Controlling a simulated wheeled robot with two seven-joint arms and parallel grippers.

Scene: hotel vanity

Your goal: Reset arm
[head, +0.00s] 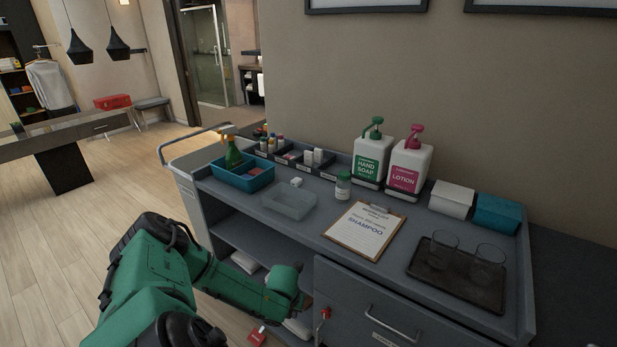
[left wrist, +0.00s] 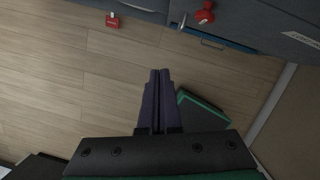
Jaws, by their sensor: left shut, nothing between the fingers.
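My left arm, green and black, comes in from the lower left in the head view and reaches across the front of the grey cart (head: 285,222). Its gripper end is near the cart's front, below the top, by the open lower shelf. In the left wrist view my left gripper (left wrist: 160,75) is shut, with its two dark fingers together and nothing between them, above the wooden floor (left wrist: 100,85). My right gripper does not show in either view.
The cart top holds a blue bin (head: 243,176), a clear tray (head: 289,204), a clipboard (head: 363,230), two pump bottles and a dark tray (head: 458,275) with two glasses. A red tag (left wrist: 113,21) and a red knob-like thing (left wrist: 205,14) are near the cart front.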

